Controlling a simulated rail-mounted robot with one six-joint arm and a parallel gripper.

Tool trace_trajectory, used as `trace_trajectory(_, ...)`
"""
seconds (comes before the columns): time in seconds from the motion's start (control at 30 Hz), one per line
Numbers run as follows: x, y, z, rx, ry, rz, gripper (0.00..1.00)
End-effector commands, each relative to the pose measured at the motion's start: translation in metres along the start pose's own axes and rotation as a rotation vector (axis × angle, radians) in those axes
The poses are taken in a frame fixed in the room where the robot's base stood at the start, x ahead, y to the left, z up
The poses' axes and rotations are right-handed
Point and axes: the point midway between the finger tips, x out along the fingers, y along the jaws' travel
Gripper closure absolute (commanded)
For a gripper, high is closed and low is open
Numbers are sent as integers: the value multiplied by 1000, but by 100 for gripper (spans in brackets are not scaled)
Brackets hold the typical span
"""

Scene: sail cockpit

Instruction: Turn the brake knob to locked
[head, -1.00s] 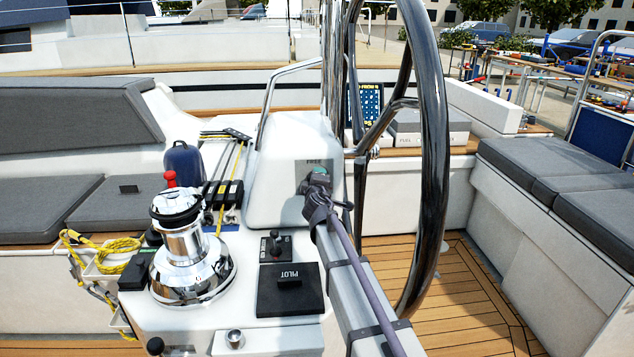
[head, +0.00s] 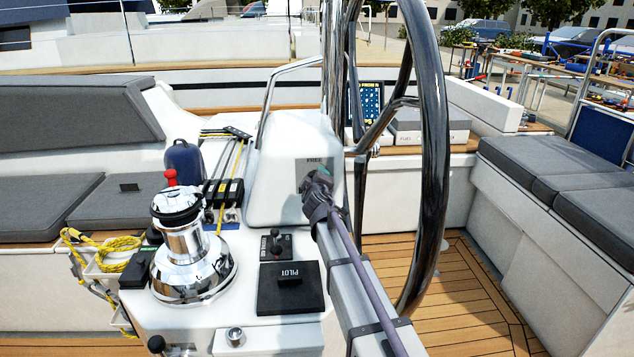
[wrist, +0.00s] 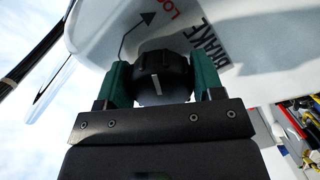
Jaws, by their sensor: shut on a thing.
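The black brake knob (wrist: 162,72) with a short white mark is on the white pedestal in the wrist view. Green fingers of my gripper (wrist: 163,80) stand on both sides of it, shut on it. The word BRAKE (wrist: 209,46) is printed beside the knob. A dark arrow (wrist: 135,35) leads toward partly cut-off red lettering that starts LOC (wrist: 172,10). The knob is hidden there by my gripper.
A large dark steering wheel (head: 435,150) stands just right of my arm. A chrome winch (head: 186,255), a small joystick panel (head: 276,246) and a black PILOT cover (head: 290,290) are to the left. Wooden floor (head: 480,300) is open at right.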

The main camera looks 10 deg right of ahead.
Motion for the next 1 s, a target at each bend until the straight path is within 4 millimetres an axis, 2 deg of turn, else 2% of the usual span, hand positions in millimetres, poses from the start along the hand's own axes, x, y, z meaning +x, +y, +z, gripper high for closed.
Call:
trace_trajectory(0.03, 0, 0, 0, 2, 0, 0, 62)
trace_trajectory(0.07, 0, 0, 0, 2, 0, 0, 37)
trace_trajectory(0.3, 0, 0, 0, 1, 0, 0, 15)
trace_trajectory(0.53, -1, 0, 0, 0, 0, 0, 15)
trace_trajectory(0.67, -13, 0, 0, 0, 0, 0, 15)
trace_trajectory(0.77, -33, 1, 0, 0, 0, 0, 15)
trace_trajectory(1.0, -93, 1, 0, -1, 1, -1, 15)
